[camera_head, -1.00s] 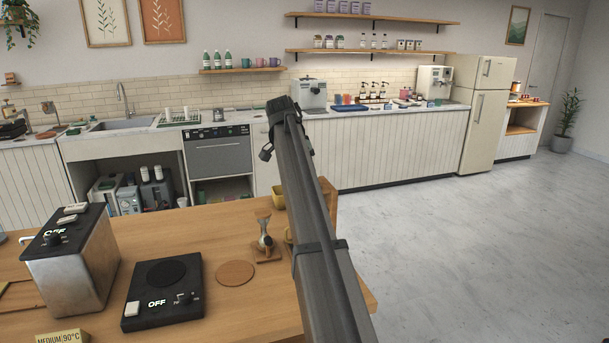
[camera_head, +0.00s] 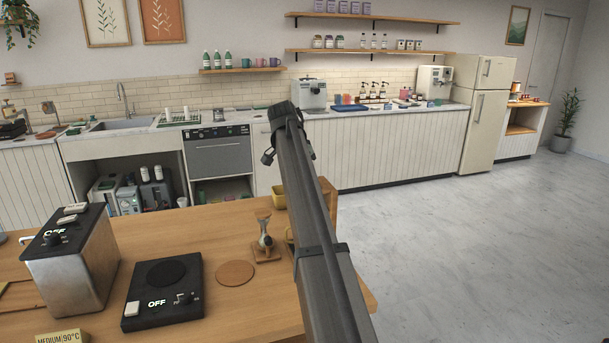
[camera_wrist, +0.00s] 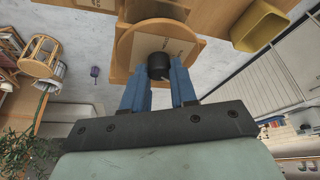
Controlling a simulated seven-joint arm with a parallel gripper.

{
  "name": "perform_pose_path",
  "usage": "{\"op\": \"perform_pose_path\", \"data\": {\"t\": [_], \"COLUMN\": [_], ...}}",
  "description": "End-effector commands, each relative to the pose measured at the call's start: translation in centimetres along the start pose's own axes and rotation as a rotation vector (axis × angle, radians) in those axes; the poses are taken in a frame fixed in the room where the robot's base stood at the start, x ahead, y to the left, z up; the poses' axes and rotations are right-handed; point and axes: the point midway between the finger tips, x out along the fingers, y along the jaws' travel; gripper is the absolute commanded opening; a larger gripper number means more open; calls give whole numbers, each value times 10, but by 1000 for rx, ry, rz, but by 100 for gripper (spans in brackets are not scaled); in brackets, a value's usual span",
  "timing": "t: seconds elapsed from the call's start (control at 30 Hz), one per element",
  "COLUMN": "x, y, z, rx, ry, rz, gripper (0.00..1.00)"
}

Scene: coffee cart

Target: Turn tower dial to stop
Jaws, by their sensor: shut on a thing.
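In the wrist view, a small black cylindrical knob (camera_wrist: 159,67), taken as the tower dial, sits in front of a round wooden plate (camera_wrist: 124,52) with pale labels too small to read. My gripper (camera_wrist: 160,73) has its blue fingers closed on either side of the knob. The knob's turn angle cannot be read. In the head view neither the knob nor my fingers can be made out; my dark arm rises over the right end of the wooden counter (camera_head: 225,228).
A yellow container (camera_wrist: 261,26) is near the plate, at upper right in the wrist view. In the head view, a glass dripper stand (camera_head: 264,240), a round coaster (camera_head: 235,273), a black hot plate (camera_head: 163,292) and a metal box (camera_head: 72,262) marked OFF stand left of my arm.

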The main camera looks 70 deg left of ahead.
Motion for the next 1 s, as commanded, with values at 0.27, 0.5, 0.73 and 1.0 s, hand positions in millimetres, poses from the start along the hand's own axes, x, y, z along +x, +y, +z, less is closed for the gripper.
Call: {"op": "perform_pose_path", "data": {"t": [0.27,0.5,0.73,1.0], "x": [0,0,0,0], "y": [0,2,4,5], "z": [0,0,0,-1], "rx": [-7,-79,-240,-477], "ry": [0,1,0,1], "rz": [-2,-33,-100,-199], "gripper": [0,0,0,0]}}
